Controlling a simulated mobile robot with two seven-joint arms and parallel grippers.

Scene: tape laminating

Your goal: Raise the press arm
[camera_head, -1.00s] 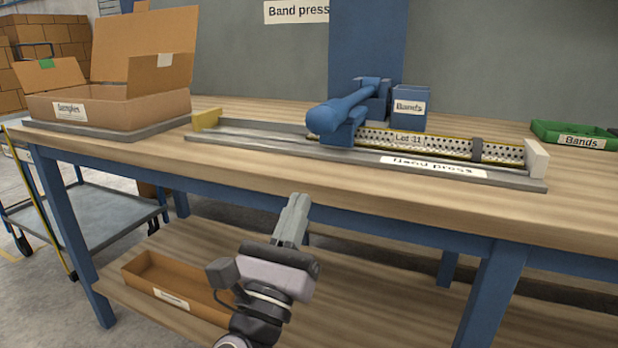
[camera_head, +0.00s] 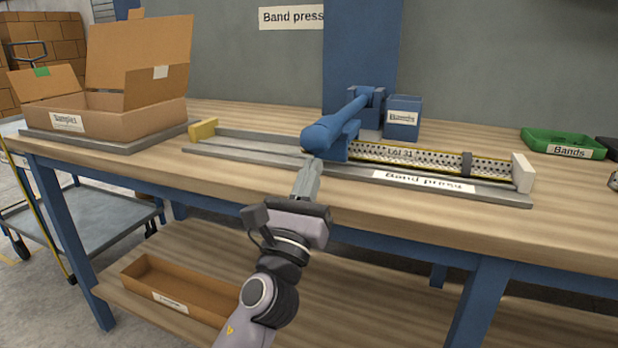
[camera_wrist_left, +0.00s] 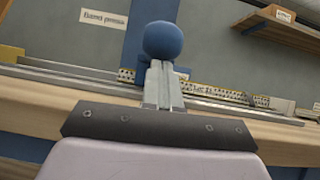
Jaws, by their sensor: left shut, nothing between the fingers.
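The blue press arm (camera_head: 343,118) is down over the band press on the bench, its rounded knob end (camera_head: 318,138) towards me. My left gripper (camera_head: 312,165) is shut and empty, with its fingertips just below and in front of the knob. In the left wrist view the knob (camera_wrist_left: 162,40) stands directly beyond the shut fingertips (camera_wrist_left: 159,66); whether they touch it I cannot tell. The patterned band marked Lot 31 (camera_head: 420,159) lies in the press rail, running right from under the arm. My right gripper is not clearly in view; only a small grey part shows at the right edge.
A yellow stop (camera_head: 203,130) and a white stop (camera_head: 522,172) end the press rail. A blue Bands box (camera_head: 402,118) stands behind it. A green Bands tray (camera_head: 562,143) is at right, an open Samples carton (camera_head: 110,115) at left. The bench's front edge lies beneath my left wrist.

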